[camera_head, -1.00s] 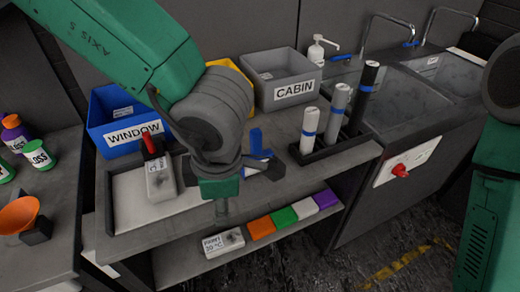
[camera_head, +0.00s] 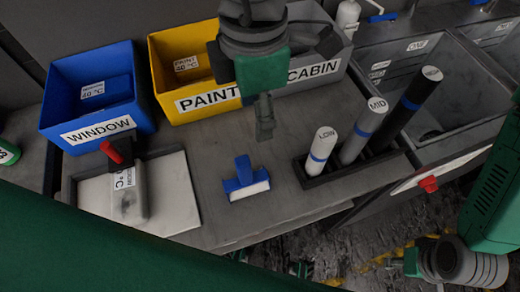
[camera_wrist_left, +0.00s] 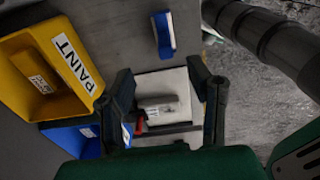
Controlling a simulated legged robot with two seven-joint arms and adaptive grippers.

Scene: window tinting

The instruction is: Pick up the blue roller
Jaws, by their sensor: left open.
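The blue roller (camera_head: 246,180) lies on the tabletop in the middle of the head view, with a blue handle and a white front edge. It also shows near the top of the left wrist view (camera_wrist_left: 164,36). My left gripper (camera_head: 264,122) hangs above the table, in front of the yellow and grey bins, apart from the roller. In the left wrist view its two fingers (camera_wrist_left: 160,75) are spread with nothing held between them. My right gripper (camera_head: 400,264) is low at the right, beyond the table; its fingers are too small to read.
A tray (camera_head: 185,190) holding a red-handled tool (camera_head: 128,190) lies left of the roller. Blue WINDOW (camera_head: 97,130), yellow PAINT (camera_head: 205,103) and grey CABIN (camera_head: 318,72) bins stand behind. A rack of upright rolls (camera_head: 318,150) stands right. Bare table surrounds the roller.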

